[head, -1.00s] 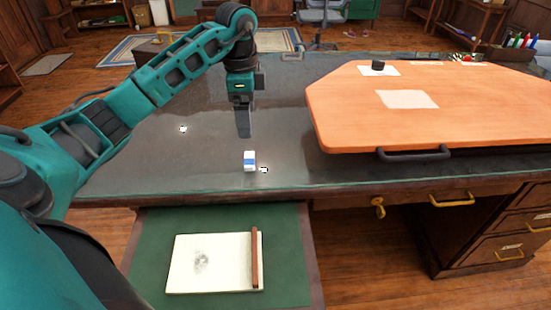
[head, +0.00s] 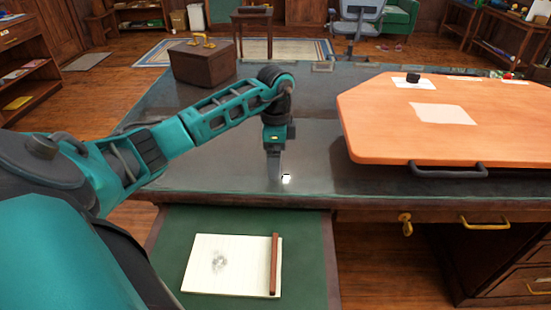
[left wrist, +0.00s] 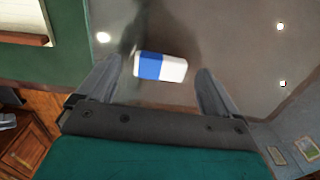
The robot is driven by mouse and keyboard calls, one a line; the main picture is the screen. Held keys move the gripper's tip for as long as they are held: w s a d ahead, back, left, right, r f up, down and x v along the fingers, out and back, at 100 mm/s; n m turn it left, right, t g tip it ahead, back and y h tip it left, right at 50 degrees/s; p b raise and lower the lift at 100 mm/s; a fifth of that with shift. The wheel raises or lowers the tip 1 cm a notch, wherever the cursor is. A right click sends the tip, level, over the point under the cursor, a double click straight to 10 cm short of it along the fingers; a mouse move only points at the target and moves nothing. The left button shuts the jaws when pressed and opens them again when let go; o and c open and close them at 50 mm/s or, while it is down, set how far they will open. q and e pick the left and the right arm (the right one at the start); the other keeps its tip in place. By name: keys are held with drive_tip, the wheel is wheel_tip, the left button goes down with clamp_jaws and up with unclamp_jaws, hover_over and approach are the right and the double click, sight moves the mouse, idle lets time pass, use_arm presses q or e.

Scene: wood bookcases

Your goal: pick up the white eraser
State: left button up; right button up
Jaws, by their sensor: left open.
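The white eraser with a blue band (left wrist: 160,67) lies on the dark desk top in the left wrist view, between the two fingertips of my left gripper. My left gripper (head: 274,174) is open and points down at the desk near its front edge. I cannot tell how far the fingertips are above the desk. In the head view the eraser is hidden by the gripper. My right gripper is not in view.
An orange board with a dark handle (head: 450,130) covers the right of the desk. A pulled-out green surface (head: 310,240) in front holds a white pad (head: 210,262) and a brown stick (head: 274,265). A brown box (head: 203,66) stands at the desk's back left.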

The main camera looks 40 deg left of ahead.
use_arm(q)
drive_tip(key=shift+f, duration=0.45)
drive_tip(key=c, duration=1.1)
